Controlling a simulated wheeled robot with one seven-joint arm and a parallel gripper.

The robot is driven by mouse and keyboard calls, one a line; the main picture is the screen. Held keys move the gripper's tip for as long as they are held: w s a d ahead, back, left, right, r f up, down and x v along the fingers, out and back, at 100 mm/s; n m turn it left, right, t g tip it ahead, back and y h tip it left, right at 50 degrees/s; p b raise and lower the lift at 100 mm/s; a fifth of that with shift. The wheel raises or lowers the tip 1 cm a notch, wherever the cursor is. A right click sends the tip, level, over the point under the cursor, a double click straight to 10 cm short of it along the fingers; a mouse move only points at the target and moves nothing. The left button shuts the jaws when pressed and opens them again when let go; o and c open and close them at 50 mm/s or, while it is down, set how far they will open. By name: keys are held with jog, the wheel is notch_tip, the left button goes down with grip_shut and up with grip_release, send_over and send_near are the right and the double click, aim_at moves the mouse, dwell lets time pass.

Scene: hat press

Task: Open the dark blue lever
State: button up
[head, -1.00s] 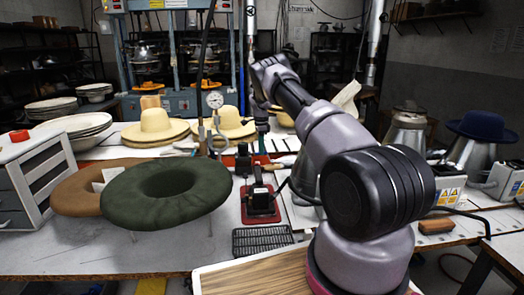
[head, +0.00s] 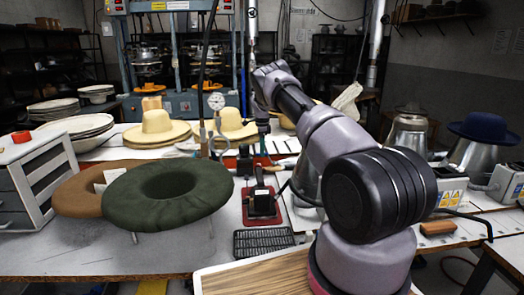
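My arm reaches from the lower right up and away over the work table (head: 90,240). Its far end bends down near the middle of the view, close to a pressure gauge (head: 216,101) and thin upright pipes. My gripper is small and dark there, and its fingers cannot be made out against the clutter. I cannot pick out a dark blue lever with certainty. A thin blue upright (head: 241,65) stands behind the arm's end, beside the blue-grey hat press (head: 184,104). Whether my gripper touches anything is hidden.
A dark green felt hat body (head: 165,217) and a brown one (head: 75,200) stand at front left, beside a drawer unit (head: 35,170). Straw hats (head: 157,123) sit behind. A red-based device (head: 262,204) stands centre. A navy hat (head: 482,125) is at right.

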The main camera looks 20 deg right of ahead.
notch_tip(320, 180, up, 11)
dwell(0.7)
jog(key=shift+f, duration=0.1)
jog(key=s+r+n+t, duration=0.1)
jog(key=s+r, duration=0.1)
jog(key=r, duration=0.4)
jog(key=s+r+n+y, duration=0.1)
jog(key=s+r, duration=0.2)
jog(key=r, duration=0.2)
jog(key=s+r+n+t, duration=0.1)
jog(key=s+r, duration=0.1)
jog(key=r, duration=0.4)
jog(key=s+a+r+n+t+y, duration=0.15)
jog(key=s+a+r+n, duration=0.25)
jog(key=s+r, duration=1)
jog(key=s+a+r+n+t, duration=0.1)
jog(key=s+a+n, duration=0.1)
jog(key=s, duration=0.6)
jog(key=s+a+r+n+t, duration=0.1)
jog(key=s+a+r+n, duration=0.1)
jog(key=s, duration=0.6)
jog(key=s+a+f+n+t, duration=0.1)
jog(key=s+f+n, duration=0.1)
jog(key=s, duration=0.6)
jog(key=s+a+f+n, duration=0.2)
jog(key=s+f+n, duration=0.1)
jog(key=s, duration=0.5)
jog(key=shift+f+n+t, duration=0.3)
jog(key=shift+f+t, duration=0.05)
